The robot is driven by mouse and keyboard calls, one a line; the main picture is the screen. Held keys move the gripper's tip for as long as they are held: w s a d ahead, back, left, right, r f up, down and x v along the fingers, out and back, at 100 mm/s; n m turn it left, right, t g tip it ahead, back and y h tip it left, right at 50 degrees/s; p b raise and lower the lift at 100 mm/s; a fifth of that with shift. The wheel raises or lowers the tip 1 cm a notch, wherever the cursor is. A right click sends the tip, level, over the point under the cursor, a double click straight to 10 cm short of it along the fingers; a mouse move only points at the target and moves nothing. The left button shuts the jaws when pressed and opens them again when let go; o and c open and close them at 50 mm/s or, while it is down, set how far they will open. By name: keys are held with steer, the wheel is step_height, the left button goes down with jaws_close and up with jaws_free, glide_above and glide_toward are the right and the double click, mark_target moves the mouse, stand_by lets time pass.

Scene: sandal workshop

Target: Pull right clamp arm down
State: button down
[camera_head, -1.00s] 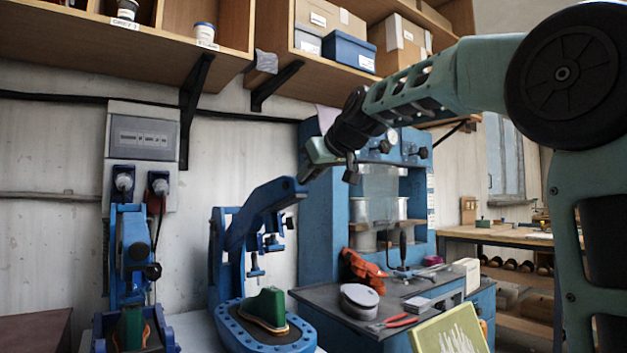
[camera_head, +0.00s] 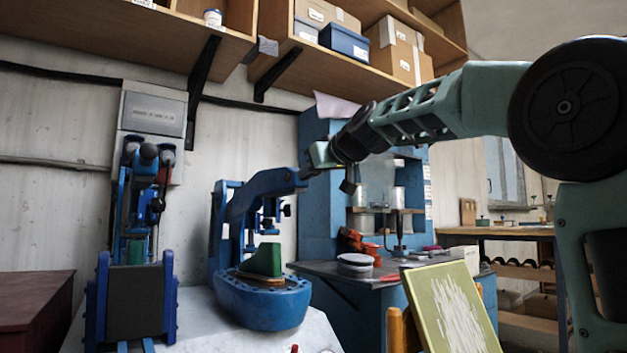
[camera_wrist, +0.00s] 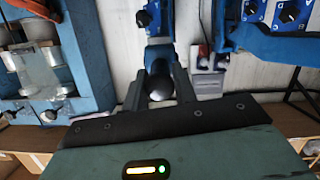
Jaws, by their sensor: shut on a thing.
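The right clamp is a blue press with a curved blue clamp arm (camera_head: 270,187), which reaches up and right over a round blue base (camera_head: 262,303). A green form (camera_head: 263,260) with a tan sole sits on that base. My gripper (camera_head: 308,168) is at the upper right end of the clamp arm. In the wrist view my gripper (camera_wrist: 160,78) is shut on the arm's dark rounded end (camera_wrist: 160,86), which shows between the two fingers. The fingers partly hide this end. The pad under the arm hangs above the green form.
A left clamp (camera_head: 140,240) stands beside it, with a dark block at its front. A blue cabinet press (camera_head: 320,225) and a bench with tools stand behind to the right. A green board (camera_head: 450,310) leans at front right. Wooden shelves (camera_head: 360,70) hang above.

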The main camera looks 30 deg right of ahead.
steer(key=shift+f+b, duration=1.35)
steer(key=shift+b, duration=0.05)
steer(key=shift+f, duration=0.2)
steer(key=c, duration=1.2)
jaws_free()
steer(key=shift+s+r+t, duration=0.3)
steer(key=shift+s+r, duration=0.05)
steer(key=shift+s, duration=0.05)
steer(key=s+r+b, duration=0.3)
steer(key=s+b, duration=0.3)
steer(key=s, duration=1)
steer(key=shift+s+d, duration=0.2)
